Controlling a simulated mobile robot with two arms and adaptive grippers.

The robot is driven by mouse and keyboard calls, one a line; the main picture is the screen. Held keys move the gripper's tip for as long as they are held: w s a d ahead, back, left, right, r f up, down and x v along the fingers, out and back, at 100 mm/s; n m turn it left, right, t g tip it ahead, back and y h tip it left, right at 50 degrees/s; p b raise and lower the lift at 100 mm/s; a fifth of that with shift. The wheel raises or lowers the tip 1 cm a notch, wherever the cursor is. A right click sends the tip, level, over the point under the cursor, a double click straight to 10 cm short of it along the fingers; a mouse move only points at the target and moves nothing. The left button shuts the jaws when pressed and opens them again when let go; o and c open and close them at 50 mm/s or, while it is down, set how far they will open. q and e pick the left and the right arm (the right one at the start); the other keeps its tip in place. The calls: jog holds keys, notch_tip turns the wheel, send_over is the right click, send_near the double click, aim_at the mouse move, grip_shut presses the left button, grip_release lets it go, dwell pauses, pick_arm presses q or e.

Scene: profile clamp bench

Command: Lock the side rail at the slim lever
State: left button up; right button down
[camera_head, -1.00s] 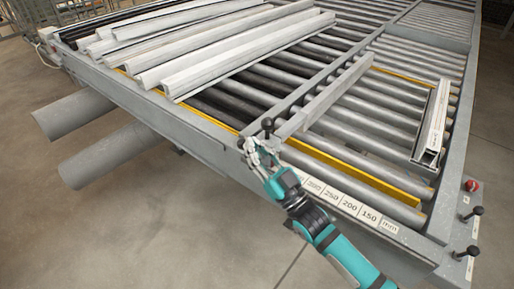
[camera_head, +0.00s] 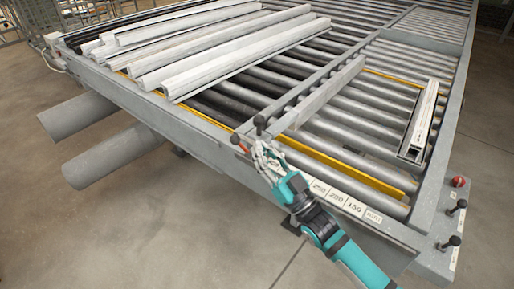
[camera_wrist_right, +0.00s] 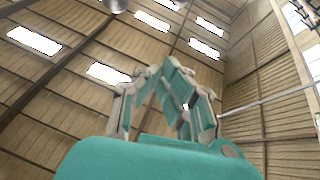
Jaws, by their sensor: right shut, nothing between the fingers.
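My right gripper (camera_head: 260,150) is at the near edge of the roller bench, just below an upright lever with a black knob (camera_head: 259,121). Its fingers are shut and hold nothing; they also show in the right wrist view (camera_wrist_right: 172,75). A small lever with a red-orange part and dark tip (camera_head: 238,142) stands just left of the fingers. I cannot tell whether the fingers touch either lever, or which is the slim one. The grey side rail (camera_head: 325,92) lies across the rollers behind the knob. My left gripper is not in view.
White profiles (camera_head: 210,50) lie on the rollers at the left. Another profile (camera_head: 420,120) lies at the right. A scale strip (camera_head: 335,197) runs along the near edge. Two black-knobbed levers (camera_head: 461,204) (camera_head: 454,241) and a red button (camera_head: 458,182) are at the right corner.

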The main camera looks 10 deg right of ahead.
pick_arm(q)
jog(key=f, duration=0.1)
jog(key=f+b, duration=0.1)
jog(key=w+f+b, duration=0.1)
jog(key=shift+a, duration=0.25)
pick_arm(e)
jog(key=v, duration=0.7)
jog(key=shift+d+r, duration=0.2)
jog(key=shift+d, duration=0.15)
jog(key=shift+s, duration=0.15)
